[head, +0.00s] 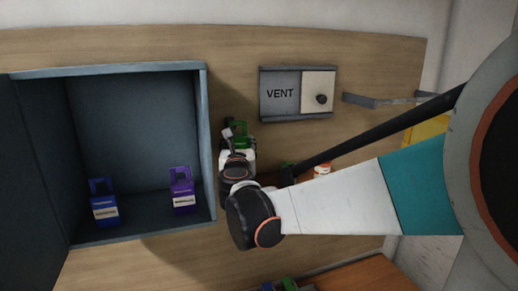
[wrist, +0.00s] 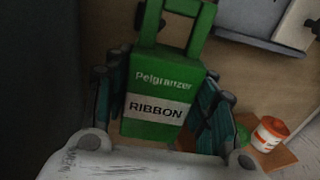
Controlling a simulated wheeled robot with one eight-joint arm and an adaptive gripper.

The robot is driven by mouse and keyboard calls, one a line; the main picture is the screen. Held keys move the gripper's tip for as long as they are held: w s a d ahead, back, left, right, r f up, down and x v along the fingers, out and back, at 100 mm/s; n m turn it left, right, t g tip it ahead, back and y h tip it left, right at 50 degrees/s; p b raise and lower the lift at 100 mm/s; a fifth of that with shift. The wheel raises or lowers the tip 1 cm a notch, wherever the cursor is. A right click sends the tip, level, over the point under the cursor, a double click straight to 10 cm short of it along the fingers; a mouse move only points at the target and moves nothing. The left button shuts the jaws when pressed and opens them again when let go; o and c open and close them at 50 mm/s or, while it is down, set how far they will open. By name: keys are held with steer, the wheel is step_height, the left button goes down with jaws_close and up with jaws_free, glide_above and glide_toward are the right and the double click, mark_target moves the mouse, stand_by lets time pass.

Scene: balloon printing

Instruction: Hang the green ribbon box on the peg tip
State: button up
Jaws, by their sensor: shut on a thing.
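The green ribbon box (wrist: 166,90), with a white RIBBON label and a loop handle on top, fills the middle of the wrist view. My gripper (wrist: 160,100) is shut on it, with dark teal fingers against both sides. In the head view my gripper (head: 238,152) and the green box (head: 241,129) are between the open cabinet and the VENT panel, partly hiding each other. A grey bracket-like bar (head: 376,101) sticks out right of the VENT panel. I cannot tell whether it is the peg, and no peg tip shows clearly.
The open blue-grey cabinet (head: 210,130) at left holds a blue box (head: 104,203) and a purple box (head: 181,190). The VENT panel (head: 280,93) is on the wood wall. An orange-and-white tub (wrist: 269,134) stands right of my gripper. Another green item (head: 289,284) is at the bottom.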

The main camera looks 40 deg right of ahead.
steer(key=w+d+f+b, duration=0.1)
steer(key=w+b, duration=0.1)
steer(key=w, duration=0.3)
steer(key=shift+w+d+f, duration=0.25)
steer(key=shift+w+d, duration=0.1)
stand_by(0.4)
stand_by(0.7)
steer(key=o, duration=1.2)
